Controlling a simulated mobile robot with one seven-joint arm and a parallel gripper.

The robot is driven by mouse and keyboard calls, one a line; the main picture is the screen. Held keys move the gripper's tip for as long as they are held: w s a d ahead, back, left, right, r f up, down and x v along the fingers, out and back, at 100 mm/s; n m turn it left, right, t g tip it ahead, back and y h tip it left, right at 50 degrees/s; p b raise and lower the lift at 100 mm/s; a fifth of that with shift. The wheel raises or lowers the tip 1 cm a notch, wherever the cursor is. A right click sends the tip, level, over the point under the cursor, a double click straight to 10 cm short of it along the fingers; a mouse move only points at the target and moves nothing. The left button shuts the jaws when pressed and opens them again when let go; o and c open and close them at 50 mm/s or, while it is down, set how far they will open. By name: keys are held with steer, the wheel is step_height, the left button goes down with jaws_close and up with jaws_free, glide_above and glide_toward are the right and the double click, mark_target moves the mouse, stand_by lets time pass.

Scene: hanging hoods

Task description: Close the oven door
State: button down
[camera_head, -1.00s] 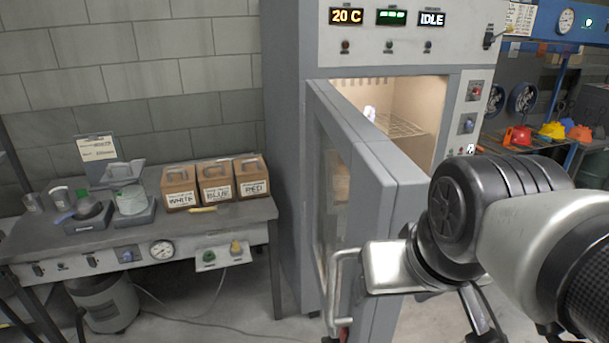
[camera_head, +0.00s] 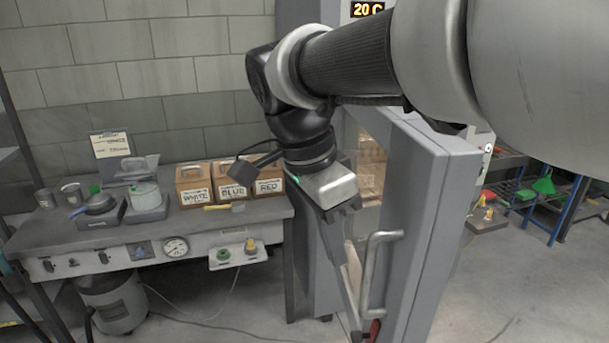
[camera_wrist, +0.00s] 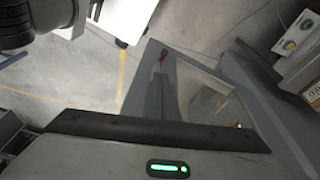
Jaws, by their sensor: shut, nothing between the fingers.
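The oven (camera_head: 301,14) stands behind my arm with its grey door (camera_head: 437,195) wide open toward me. The outer face, with the window and silver bar handle (camera_head: 377,270), faces left; the door also shows from above in the wrist view (camera_wrist: 148,88). My arm reaches over from the upper right and hides the upper oven. My gripper (camera_head: 355,318) is shut and empty, pointing down on the outer side, left of the handle. Its fingers show in the wrist view (camera_wrist: 164,75). I cannot tell whether they touch the door.
The workbench (camera_head: 70,237) on the left holds a scale, pots and labelled boxes (camera_head: 231,182). Blue-framed shelves (camera_head: 570,205) stand at the right.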

steer(key=w+a+f+m+g+h+b, duration=0.1)
steer(key=w+a+f+m, duration=0.15)
steer(key=a+m, duration=0.25)
steer(key=d+f+b, duration=0.1)
steer(key=d+f, duration=0.6)
steer(key=f, duration=0.1)
steer(key=shift+s+d+f+m+h, duration=0.3)
steer(key=shift+s+d+f+m, duration=0.05)
steer(key=shift+d+m, duration=0.05)
